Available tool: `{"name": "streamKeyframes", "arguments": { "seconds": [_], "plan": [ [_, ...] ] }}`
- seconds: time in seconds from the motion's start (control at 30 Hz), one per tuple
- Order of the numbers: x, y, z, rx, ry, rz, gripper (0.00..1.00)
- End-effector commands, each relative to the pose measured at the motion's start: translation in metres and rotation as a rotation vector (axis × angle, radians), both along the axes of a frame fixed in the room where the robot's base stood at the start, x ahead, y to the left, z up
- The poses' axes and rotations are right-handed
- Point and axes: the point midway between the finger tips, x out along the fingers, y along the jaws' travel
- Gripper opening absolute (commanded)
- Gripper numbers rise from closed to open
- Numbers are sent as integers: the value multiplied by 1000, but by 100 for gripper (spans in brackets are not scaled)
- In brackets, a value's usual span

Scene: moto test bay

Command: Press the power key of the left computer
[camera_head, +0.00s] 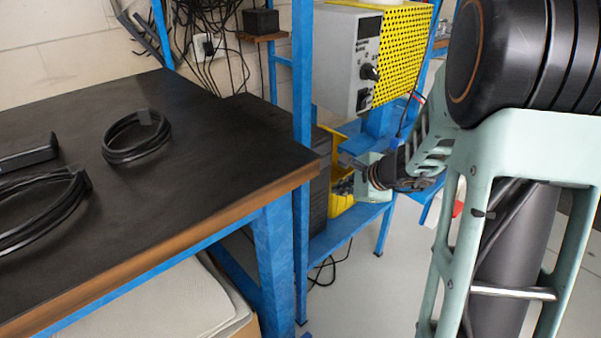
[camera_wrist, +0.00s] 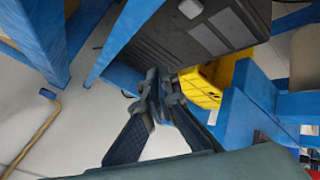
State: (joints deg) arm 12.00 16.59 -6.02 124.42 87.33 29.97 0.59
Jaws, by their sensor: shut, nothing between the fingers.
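A dark computer case (camera_head: 319,185) stands on a low blue shelf, partly hidden by the black-topped table and a blue post. In the wrist view the dark case (camera_wrist: 165,42) fills the top middle, with a small pale rounded patch (camera_wrist: 191,8) and a grey rectangle near its upper edge. I cannot tell for certain which mark is the power key, or whether a second computer shows. My gripper (camera_head: 345,160) is beside the case's front, to its right in the head view. In the wrist view my gripper (camera_wrist: 155,78) is shut and empty, its tips just below the case's edge.
A yellow bin (camera_head: 341,199) is right of the case, close to my gripper. Blue posts and the shelf (camera_head: 350,230) crowd the area. A grey instrument (camera_head: 350,60) with a yellow perforated side stands above. Coiled cables (camera_head: 136,137) lie on the table (camera_head: 215,150).

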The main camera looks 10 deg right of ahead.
Motion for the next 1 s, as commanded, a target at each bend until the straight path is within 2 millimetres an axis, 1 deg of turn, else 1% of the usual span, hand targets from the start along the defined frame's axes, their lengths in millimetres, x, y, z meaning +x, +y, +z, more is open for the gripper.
{"name": "streamKeyframes", "arguments": {
  "seconds": [0.27, 0.43, 0.57, 0.8, 1.0],
  "plan": [
    [0, 0, 0, -1, 0, 0, 0],
    [6, 5, 1, -2, 1, 3, 0],
    [19, 14, 2, -2, 1, 3, 0],
    [46, 35, 2, -2, 1, 4, 0],
    [64, 46, 0, -3, 0, 2, 0]
  ]
}}
